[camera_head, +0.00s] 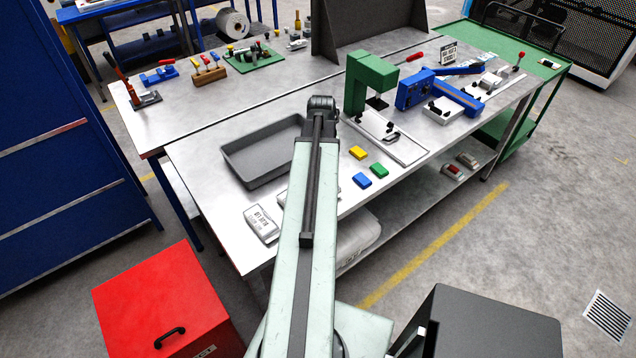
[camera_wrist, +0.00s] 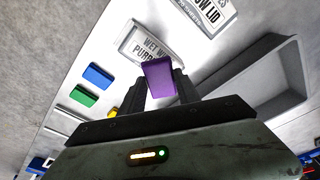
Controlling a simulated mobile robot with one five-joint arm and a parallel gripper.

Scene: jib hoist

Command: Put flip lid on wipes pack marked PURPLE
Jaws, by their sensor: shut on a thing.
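In the wrist view my gripper (camera_wrist: 161,84) is shut on a purple flip lid (camera_wrist: 158,76), held between its two dark fingers. Just beyond the lid is a white wipes pack (camera_wrist: 138,40) with lettering that begins "WET W" and "PURP". The lid covers part of the pack's near right edge in this view. I cannot tell whether the lid touches the pack or hangs above it. In the head view my own arm hides the gripper and the purple lid.
Another white pack (camera_wrist: 203,12), its label ending "OW LID", lies beside it. Blue (camera_head: 362,180), green (camera_head: 379,170) and yellow (camera_head: 357,153) lids lie right of my arm. A grey tray (camera_head: 232,169) stands left. A green press (camera_head: 371,80) stands farther back.

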